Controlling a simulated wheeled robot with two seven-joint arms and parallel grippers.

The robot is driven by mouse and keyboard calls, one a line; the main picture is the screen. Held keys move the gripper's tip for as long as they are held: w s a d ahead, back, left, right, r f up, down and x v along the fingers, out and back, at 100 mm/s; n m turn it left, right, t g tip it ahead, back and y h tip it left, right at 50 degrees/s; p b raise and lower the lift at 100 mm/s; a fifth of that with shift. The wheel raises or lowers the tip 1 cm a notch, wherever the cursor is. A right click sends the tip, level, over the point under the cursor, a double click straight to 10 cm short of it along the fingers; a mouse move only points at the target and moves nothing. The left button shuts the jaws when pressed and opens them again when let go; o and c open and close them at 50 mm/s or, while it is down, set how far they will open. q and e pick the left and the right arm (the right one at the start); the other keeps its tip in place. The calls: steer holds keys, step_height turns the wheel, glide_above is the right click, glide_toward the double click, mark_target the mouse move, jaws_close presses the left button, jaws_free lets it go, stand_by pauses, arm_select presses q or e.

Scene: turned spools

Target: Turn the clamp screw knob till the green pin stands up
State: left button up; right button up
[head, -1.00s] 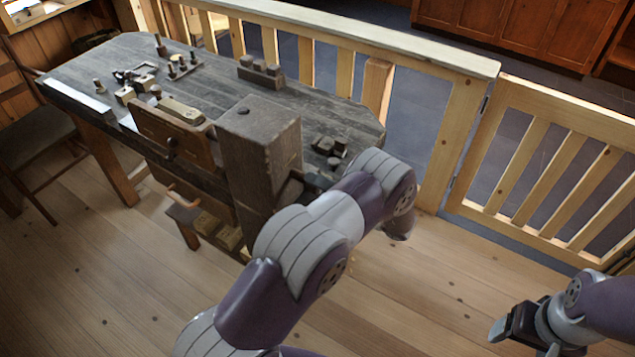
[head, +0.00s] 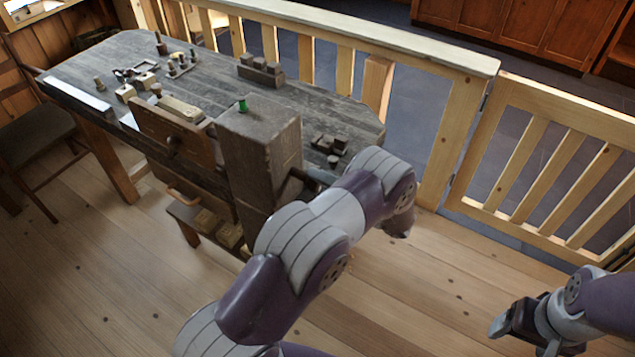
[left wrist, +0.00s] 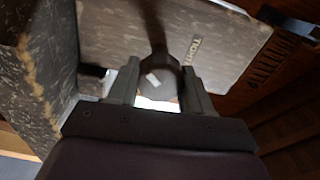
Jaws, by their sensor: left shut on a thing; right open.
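A small green pin (head: 242,106) stands up out of the top of the tall wooden post (head: 262,150) at the bench's near side. In the left wrist view, my left gripper (left wrist: 160,90) is shut on a dark round knob (left wrist: 158,74) with a white mark, its fingers on either side. The knob sits in front of a worn board (left wrist: 215,35) with lettering. In the head view, that knob and my left fingertips are hidden by the post and my arm. My right gripper (head: 511,323) is open and empty at the lower right, away from the bench.
The workbench (head: 330,102) carries small wooden blocks, pegs and a vise with a wooden jaw (head: 160,130). A wooden railing (head: 400,50) runs behind it, with a gate on the right. The floor at the right front is clear.

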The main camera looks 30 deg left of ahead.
arm_select(q)
steer(key=o, duration=0.7)
steer(key=shift+d, duration=0.1)
steer(key=o, duration=0.3)
steer(key=shift+w+d, duration=0.1)
steer(key=shift+o, duration=0.2)
steer(key=d+b, duration=0.3)
steer(key=d, duration=1)
steer(key=shift+s+b, duration=0.35)
steer(key=shift+s, duration=0.1)
arm_select(e)
steer(key=shift+w+d+f, duration=0.1)
steer(key=shift+d+f, duration=0.05)
steer(key=shift+f, duration=1.7)
